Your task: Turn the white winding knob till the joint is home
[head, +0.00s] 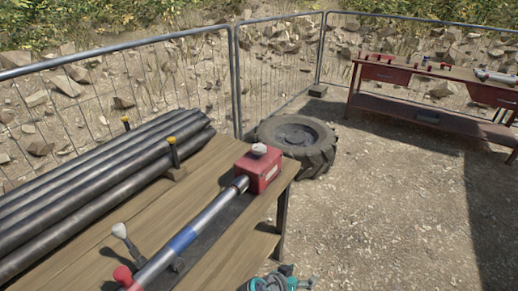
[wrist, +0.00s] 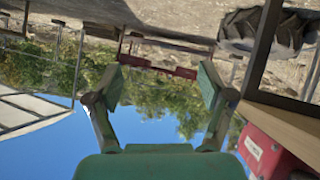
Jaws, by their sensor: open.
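A silver pipe (head: 215,205) with a blue band runs from the box toward the lower left, into a red fitting (head: 123,276). My gripper (wrist: 160,83) is open and empty in the wrist view, its two green fingers wide apart. The red box also shows at the lower right of the wrist view (wrist: 264,152), outside the fingers. My gripper is apart from the knob, which I cannot make out in the wrist view.
Dark pipes (head: 95,190) lie on the bench (head: 215,150), held by yellow-capped posts. A white-knobbed lever (head: 120,231) stands beside the silver pipe. A tyre (head: 298,143) lies behind the bench, by a mesh fence (head: 180,80). A red workbench (head: 430,90) stands back right; ground between is clear.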

